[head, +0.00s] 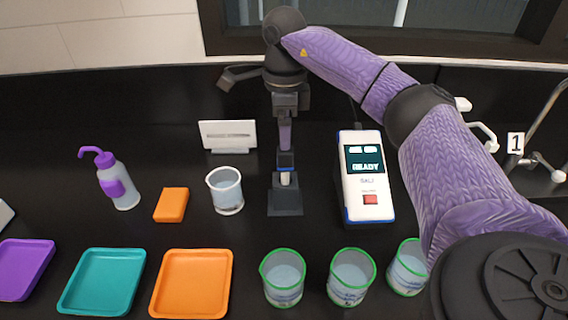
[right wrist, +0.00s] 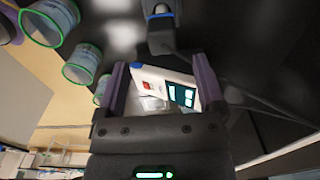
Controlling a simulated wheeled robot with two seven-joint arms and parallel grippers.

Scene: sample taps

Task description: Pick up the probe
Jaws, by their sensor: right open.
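The probe (head: 285,179) stands upright in a dark stand (head: 285,209) left of the meter. It has a pale lower part and a blue band near its top. My right gripper (head: 285,147) comes down from above, its purple fingers at or just over the probe's top. In the right wrist view the fingers are apart with an open gap (right wrist: 158,70). What looks like the probe's blue and white end (right wrist: 160,12) shows beyond them at the top, not gripped. I cannot tell whether a finger touches it. My left gripper is not in view.
The meter (head: 366,180) reads READY, right of the stand. A beaker (head: 226,190) stands left of it, a white card (head: 228,135) behind. Green-rimmed beakers (head: 283,279) and orange (head: 191,284), teal (head: 103,281) and purple trays line the front. An orange block (head: 171,205) and wash bottle (head: 121,187) stand left.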

